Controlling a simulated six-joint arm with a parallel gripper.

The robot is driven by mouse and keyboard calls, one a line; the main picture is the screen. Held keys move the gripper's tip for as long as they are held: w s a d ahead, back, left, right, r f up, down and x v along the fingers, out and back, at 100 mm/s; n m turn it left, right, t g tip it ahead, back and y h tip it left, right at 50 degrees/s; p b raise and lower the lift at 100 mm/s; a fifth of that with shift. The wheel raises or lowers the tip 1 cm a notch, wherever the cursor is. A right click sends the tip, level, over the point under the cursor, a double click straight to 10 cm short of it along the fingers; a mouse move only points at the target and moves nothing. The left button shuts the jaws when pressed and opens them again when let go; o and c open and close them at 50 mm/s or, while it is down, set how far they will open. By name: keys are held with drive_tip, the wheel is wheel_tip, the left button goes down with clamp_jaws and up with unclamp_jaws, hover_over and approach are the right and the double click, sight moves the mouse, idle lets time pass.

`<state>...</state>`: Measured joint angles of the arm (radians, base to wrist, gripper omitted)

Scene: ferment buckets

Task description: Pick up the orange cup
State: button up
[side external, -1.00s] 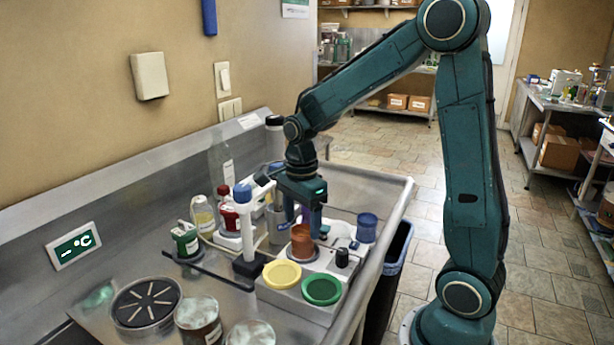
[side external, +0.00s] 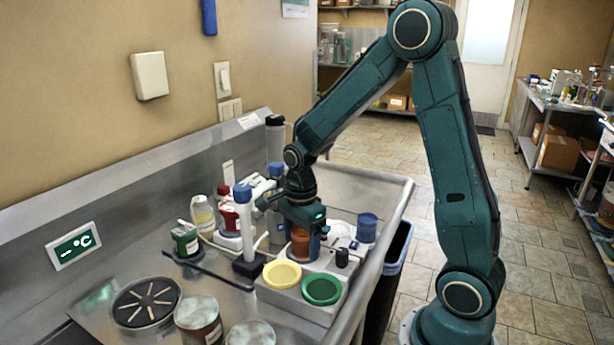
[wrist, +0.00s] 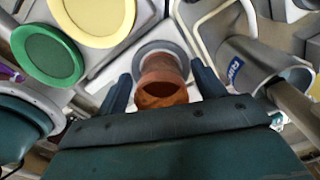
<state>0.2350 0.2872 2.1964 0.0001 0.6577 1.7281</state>
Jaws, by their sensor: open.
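The orange cup (side external: 300,240) stands upright on the grey equipment block in the side view, partly hidden by my gripper. In the wrist view the orange cup (wrist: 161,82) shows its open mouth, with a grey ring around its far end. My gripper (side external: 304,232) is lowered over the cup and open. In the wrist view the fingers of my gripper (wrist: 160,88) lie on either side of the cup, with gaps visible between them and it.
A yellow disc (side external: 282,273) and a green disc (side external: 321,289) sit on the block in front. A blue cup (side external: 367,227) stands to the right. A white stand with a blue top (side external: 243,215) is close on the left. A metal cylinder (wrist: 265,68) is right of the cup.

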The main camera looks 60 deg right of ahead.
idle(0.3)
drive_tip(key=c, duration=1.1)
drive_tip(key=shift+c, duration=0.2)
drive_tip(key=shift+r, duration=0.2)
wheel_tip(320, 180, up, 20)
drive_tip(key=shift+f, duration=0.15)
